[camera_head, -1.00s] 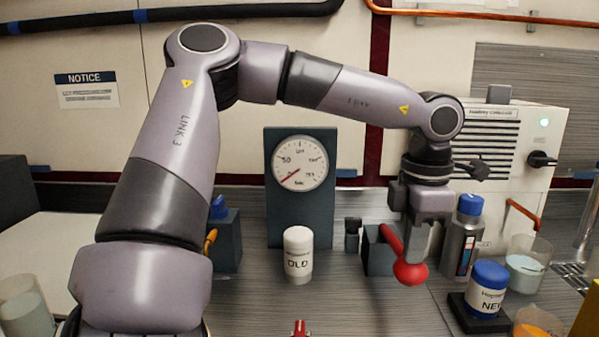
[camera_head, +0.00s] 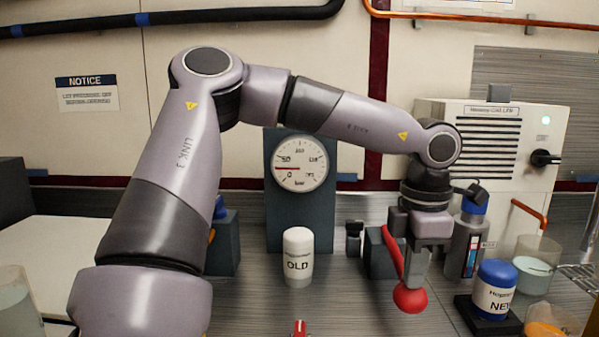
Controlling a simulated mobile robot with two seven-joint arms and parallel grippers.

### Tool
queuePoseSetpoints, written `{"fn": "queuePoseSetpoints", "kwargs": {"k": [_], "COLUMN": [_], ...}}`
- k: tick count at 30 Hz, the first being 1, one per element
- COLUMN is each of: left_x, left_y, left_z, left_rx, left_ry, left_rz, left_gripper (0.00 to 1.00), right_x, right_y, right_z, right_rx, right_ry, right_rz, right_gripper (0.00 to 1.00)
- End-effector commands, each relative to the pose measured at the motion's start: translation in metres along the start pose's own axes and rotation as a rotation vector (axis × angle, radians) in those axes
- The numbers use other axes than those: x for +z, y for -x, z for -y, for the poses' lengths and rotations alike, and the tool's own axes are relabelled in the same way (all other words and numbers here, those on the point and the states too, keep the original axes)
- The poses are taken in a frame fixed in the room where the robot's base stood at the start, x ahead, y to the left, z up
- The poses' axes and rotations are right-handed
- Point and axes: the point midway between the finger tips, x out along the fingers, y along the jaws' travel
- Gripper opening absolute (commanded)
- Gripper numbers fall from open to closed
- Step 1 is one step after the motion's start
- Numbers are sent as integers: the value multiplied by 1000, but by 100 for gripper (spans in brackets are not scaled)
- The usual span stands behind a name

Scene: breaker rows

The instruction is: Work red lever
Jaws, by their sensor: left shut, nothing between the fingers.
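The red lever (camera_head: 392,252) slopes down and forward from a dark block (camera_head: 377,256), and its round red knob (camera_head: 410,299) hangs at the front end. My left gripper (camera_head: 415,276) points down, shut and empty, with its fingertips just above or against the knob; I cannot tell whether they touch. The fingers hide part of the lever. A pressure gauge (camera_head: 300,163) stands on a dark panel behind, its red needle pointing left. My right gripper is not in view.
A white "OLD" bottle (camera_head: 298,262) stands left of the lever. A blue-capped "NEW" bottle (camera_head: 494,290), a grey bottle (camera_head: 465,243) and a beaker (camera_head: 536,268) stand close on the right. A small red item (camera_head: 299,328) shows at the bottom edge.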

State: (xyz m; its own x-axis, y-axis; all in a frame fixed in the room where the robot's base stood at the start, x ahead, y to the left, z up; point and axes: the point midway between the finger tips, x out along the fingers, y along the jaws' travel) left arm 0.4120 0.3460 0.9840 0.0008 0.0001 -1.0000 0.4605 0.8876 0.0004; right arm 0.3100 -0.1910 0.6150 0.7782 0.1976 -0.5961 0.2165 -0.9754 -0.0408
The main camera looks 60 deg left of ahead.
Motion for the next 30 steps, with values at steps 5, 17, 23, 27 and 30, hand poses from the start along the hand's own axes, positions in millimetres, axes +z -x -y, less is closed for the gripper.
{"fn": "queuePoseSetpoints", "kwargs": {"k": [5,17,23,27,30], "left_x": [-1,-1,-1,0,0], "left_y": [-6,10,29,41,50], "left_z": [-2,-2,-2,-2,-1], "left_rx": [5,6,5,4,2], "left_ry": [2,2,2,2,2], "left_rz": [-3,-2,-2,-2,-2], "left_gripper": [0,0,0,0,0], "right_x": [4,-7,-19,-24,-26], "right_y": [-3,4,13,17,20], "right_z": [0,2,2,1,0], "right_rx": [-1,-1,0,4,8], "right_ry": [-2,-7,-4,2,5], "right_rz": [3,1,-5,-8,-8], "right_gripper": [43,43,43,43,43]}}
